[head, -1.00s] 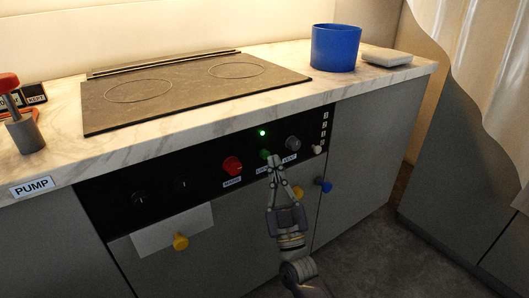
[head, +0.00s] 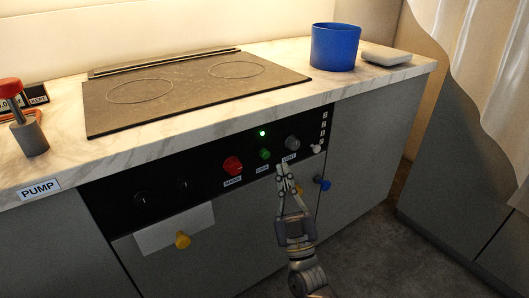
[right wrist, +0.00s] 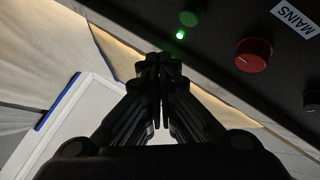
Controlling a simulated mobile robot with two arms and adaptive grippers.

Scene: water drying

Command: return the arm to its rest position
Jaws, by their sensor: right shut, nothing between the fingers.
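My right gripper (head: 284,168) is shut and empty in the head view, just below and in front of the black control panel (head: 215,172). Its fingertips are close under the label below the grey knob (head: 292,143). In the right wrist view the closed fingers (right wrist: 159,62) point toward the panel, with the green knob (right wrist: 190,15) and a lit green light (right wrist: 180,35) beyond them. The green knob also shows in the head view (head: 265,154), left of the gripper and not touched by it. My left gripper is not in view.
A red knob (head: 232,165) sits on the panel. Yellow (head: 183,240) and blue (head: 323,184) knobs stick out of the cabinet fronts. A blue pot (head: 335,47) and a pump (head: 30,132) stand on the counter. The floor at right is clear.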

